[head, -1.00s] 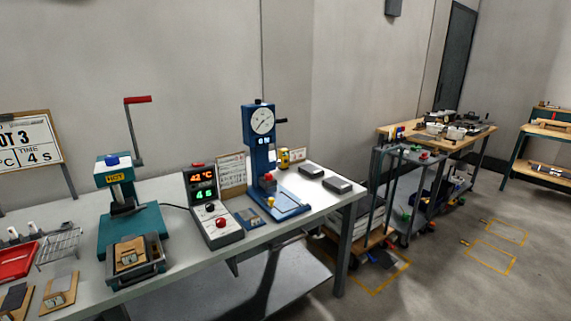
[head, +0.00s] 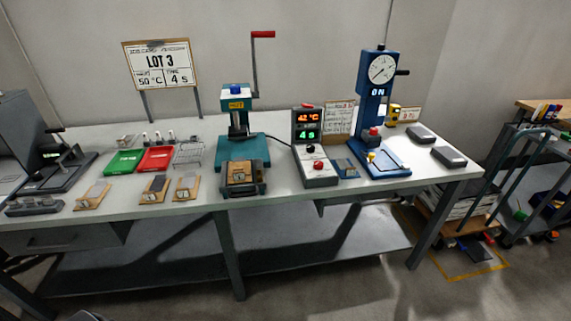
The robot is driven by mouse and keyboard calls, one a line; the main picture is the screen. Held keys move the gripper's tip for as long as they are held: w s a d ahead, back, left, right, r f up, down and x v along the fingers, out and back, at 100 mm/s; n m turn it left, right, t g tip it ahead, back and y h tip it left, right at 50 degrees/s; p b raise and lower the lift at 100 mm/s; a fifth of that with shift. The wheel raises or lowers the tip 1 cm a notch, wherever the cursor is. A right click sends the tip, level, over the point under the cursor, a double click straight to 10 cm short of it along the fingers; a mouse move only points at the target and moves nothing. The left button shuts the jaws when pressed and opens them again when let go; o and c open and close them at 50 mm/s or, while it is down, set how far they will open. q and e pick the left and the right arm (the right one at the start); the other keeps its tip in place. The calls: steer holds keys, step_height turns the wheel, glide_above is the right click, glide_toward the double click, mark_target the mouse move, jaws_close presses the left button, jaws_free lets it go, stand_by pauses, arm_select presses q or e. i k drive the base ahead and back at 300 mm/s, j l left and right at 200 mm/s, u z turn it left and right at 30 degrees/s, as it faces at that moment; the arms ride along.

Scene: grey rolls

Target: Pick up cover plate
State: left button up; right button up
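I cannot tell for certain which item is the cover plate. Small plates lie on wooden boards on the long bench (head: 340,196): a left board (head: 92,196), a middle board (head: 155,188) with a dark piece, and a right board (head: 186,187) with a lighter piece. A wood-coloured piece (head: 238,173) sits in a dark fixture (head: 257,188) in front of the teal press (head: 262,150). A flat blue-grey plate (head: 346,168) lies between the control box and the blue gauge stand. Neither of my grippers is in view.
A green tray (head: 124,162), a red tray (head: 156,158) and a wire rack (head: 189,153) stand left of the press. The control box (head: 317,165) and blue gauge stand (head: 373,110) are right of it. Two dark blocks (head: 421,133) (head: 449,157) lie at the right end.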

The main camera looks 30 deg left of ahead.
mark_target(244, 166)
steer(key=u, duration=1.25)
steer(key=i+j, duration=0.05)
